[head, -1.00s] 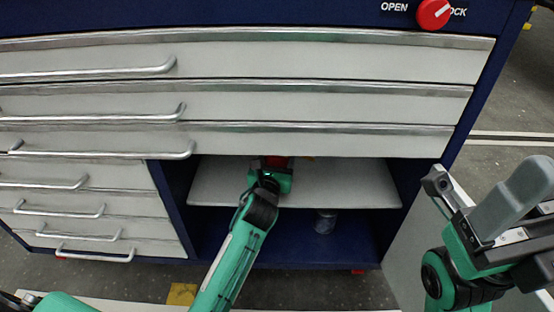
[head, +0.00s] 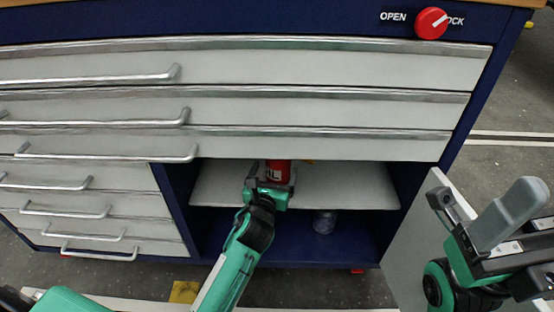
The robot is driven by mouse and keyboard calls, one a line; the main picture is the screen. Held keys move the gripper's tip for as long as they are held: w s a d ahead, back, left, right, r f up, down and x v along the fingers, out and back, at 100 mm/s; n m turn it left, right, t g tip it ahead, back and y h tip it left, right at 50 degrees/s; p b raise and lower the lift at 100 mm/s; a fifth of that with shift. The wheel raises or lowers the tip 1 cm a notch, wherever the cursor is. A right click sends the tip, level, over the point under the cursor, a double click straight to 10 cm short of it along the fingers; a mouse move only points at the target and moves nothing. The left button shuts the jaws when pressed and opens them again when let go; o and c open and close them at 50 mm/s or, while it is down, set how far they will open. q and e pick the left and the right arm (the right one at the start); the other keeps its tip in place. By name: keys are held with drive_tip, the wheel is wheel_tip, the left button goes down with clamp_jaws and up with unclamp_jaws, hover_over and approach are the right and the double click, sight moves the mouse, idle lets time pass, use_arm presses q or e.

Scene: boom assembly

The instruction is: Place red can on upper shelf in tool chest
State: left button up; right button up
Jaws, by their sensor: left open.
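The red can (head: 278,172) stands on the white upper shelf (head: 340,185) inside the tool chest's open compartment. Its top is hidden behind the drawer edge above. My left gripper (head: 271,184) is open at the shelf's front, its fingers just in front of and beside the lower part of the can. I cannot tell whether they touch it. My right gripper (head: 447,192) is at the right, in front of the open door, well away from the can. Its fingers show only in part.
The lower compartment holds a grey can (head: 324,221). The compartment's white door (head: 410,235) stands open at the right. Drawers with metal handles (head: 105,152) fill the left and top. A red knob (head: 431,23) sits at the top right.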

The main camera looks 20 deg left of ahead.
use_arm(q)
drive_tip(key=s+p, duration=0.1)
drive_tip(key=s, duration=0.5)
drive_tip(key=shift+s+d, duration=0.25)
drive_tip(key=shift+s, duration=0.15)
